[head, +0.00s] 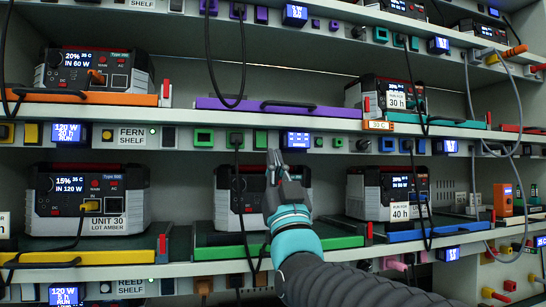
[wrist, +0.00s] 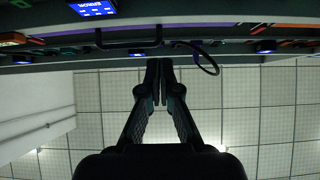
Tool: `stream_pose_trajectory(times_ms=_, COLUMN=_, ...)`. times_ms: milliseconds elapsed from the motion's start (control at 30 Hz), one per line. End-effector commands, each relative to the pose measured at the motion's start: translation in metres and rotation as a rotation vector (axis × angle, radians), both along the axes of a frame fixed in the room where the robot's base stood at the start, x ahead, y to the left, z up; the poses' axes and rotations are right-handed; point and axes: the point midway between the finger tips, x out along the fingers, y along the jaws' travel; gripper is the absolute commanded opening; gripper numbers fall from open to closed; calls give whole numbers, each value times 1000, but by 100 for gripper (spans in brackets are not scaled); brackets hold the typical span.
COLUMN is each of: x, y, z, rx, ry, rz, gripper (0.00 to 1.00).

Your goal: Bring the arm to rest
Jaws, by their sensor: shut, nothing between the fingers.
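My gripper (head: 274,160) is in the middle of the head view, on a teal wrist and a dark ribbed arm that comes in from the lower right. Its fingers are together and point up, with nothing between them. It is in front of the middle power unit (head: 228,190) on the Fern shelf and hides part of it. In the wrist view the shut fingers of my gripper (wrist: 159,68) point toward a dark shelf edge (wrist: 230,50). I cannot tell how far the fingertips are from the shelf.
Racks hold several power units, such as Unit 30 (head: 88,195) and one labelled 40 h (head: 385,192). Coloured trays front them: green (head: 300,246), yellow (head: 70,257), purple (head: 215,104). A black cable (head: 240,75) hangs above my gripper. Another cable (head: 237,195) hangs just left of it.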

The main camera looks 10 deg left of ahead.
Motion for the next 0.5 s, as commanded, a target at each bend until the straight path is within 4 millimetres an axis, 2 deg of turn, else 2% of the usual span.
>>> stream_pose_trajectory(times_ms=500, x=-4, y=-5, z=-5, rx=0, ry=0, rz=-4, gripper=0)
